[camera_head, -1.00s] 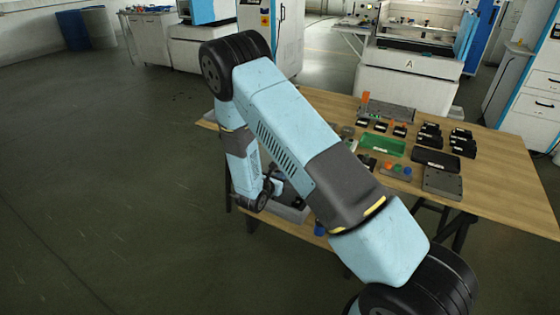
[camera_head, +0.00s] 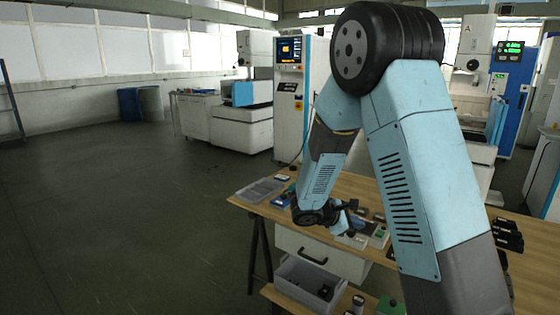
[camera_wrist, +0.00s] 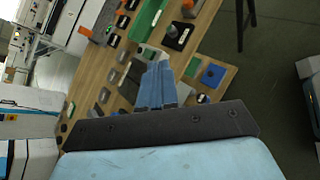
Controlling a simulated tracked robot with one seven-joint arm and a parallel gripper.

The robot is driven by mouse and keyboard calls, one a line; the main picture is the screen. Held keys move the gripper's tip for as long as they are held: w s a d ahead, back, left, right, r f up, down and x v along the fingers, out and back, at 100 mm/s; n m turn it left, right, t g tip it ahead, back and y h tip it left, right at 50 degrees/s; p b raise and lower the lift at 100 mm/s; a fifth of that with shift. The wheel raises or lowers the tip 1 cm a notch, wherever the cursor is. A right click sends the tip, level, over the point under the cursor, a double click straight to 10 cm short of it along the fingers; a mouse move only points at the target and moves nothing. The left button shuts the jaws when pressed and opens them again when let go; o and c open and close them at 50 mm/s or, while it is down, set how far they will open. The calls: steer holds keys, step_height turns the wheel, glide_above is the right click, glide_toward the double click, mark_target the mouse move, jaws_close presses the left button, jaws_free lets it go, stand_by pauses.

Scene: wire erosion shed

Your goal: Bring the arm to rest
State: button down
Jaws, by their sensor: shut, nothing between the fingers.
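My arm is bent, with its elbow high in the head view and its forearm reaching down to the table's front edge. My gripper (camera_head: 352,216) is at the low end of the forearm, over the near edge of the wooden table (camera_head: 345,186), partly lost among small dark parts. In the wrist view my gripper (camera_wrist: 152,52) shows with its fingers together and nothing between them. It points towards the table top, apart from the parts as far as I can tell.
A grey tray (camera_head: 262,190) lies at the table's left end. A grey bin (camera_head: 306,284) stands below, by a drawer. A green tray (camera_wrist: 148,18) and several small blocks lie on the table. Machines stand behind. The floor (camera_head: 120,220) on the left is clear.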

steer(key=s+d+r+m+g+y, duration=0.1)
steer(key=s+d+r+m+y, duration=0.15)
steer(key=s+r+m, duration=0.4)
steer(key=s+d+r+m+g+y, duration=0.2)
steer(key=s+r+m+y, duration=0.1)
steer(key=s+r, duration=0.5)
steer(key=s+a+r+m+t+y, duration=0.2)
steer(key=s+r+m+y, duration=0.1)
steer(key=s, duration=0.4)
steer(key=s+a+r+m+t+y, duration=0.2)
steer(key=s+r+m+y, duration=0.1)
steer(key=s, duration=0.5)
steer(key=shift+s+a+r+m, duration=0.2)
steer(key=shift+r+m, duration=0.15)
steer(key=shift+r, duration=0.25)
